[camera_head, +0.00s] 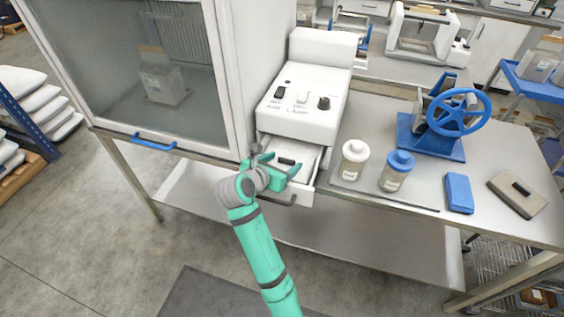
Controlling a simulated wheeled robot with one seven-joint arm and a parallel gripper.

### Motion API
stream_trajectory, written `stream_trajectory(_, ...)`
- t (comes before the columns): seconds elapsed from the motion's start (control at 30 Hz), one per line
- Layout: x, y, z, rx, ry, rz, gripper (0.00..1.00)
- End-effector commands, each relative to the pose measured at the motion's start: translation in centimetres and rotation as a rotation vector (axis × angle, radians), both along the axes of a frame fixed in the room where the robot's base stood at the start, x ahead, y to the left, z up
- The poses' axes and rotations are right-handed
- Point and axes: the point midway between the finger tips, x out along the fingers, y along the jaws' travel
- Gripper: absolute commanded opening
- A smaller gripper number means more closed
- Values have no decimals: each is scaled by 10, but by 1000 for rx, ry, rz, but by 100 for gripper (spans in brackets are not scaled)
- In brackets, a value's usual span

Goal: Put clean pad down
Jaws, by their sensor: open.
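A pale pad (303,153) with a dark grip bar lies in the open drawer (309,183) of the white device, as far as I can tell. My gripper (284,165) is open over the drawer. Its green fingers are on either side of the dark bar, and I cannot tell whether they touch it. My gripper hides part of the pad and the drawer's left side. A beige-grey pad (508,201) with a dark grip bar lies on the bench at the right.
The white device (305,95) stands above the drawer, beside a glass-fronted cabinet (130,60). A white-lidded jar (354,160), a blue-lidded jar (396,171), a blue block (459,193) and a blue-wheeled press (440,120) stand on the bench (385,115).

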Motion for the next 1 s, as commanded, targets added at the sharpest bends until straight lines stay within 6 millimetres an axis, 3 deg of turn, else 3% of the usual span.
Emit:
stream_trajectory(0.17,-6,4,8,0,-1,2,66)
stream_trajectory(0.7,-80,46,54,1,-2,4,66)
stream_trajectory(1.0,-92,54,61,0,-1,4,66)
